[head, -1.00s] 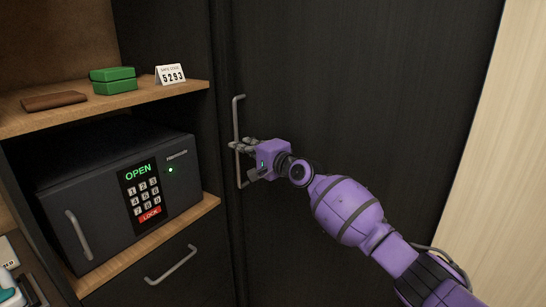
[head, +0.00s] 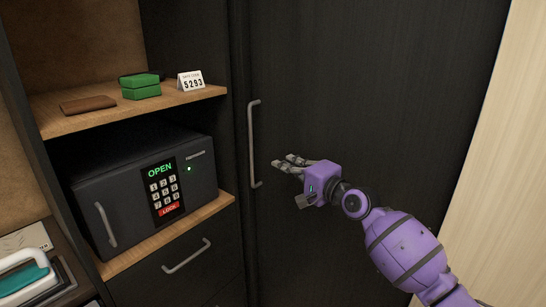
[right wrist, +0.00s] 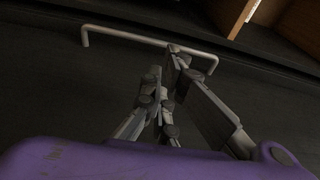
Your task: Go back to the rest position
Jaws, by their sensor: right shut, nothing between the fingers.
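My right gripper (head: 284,163) is in front of the tall dark wardrobe door (head: 370,90), just right of its long vertical handle (head: 253,145). Its fingers are shut and hold nothing. They point toward the handle, with a gap between them in the head view. The right wrist view shows the shut fingers (right wrist: 172,65) overlapping the handle (right wrist: 140,39) in the picture. My left gripper is not in view.
The safe (head: 120,190) at left is shut and its display reads OPEN. On the shelf (head: 150,112) above are a brown wallet (head: 88,105), green boxes (head: 140,86) and a card reading 5293 (head: 190,81). A drawer (head: 190,275) is below. A tray (head: 75,292) stands lower left.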

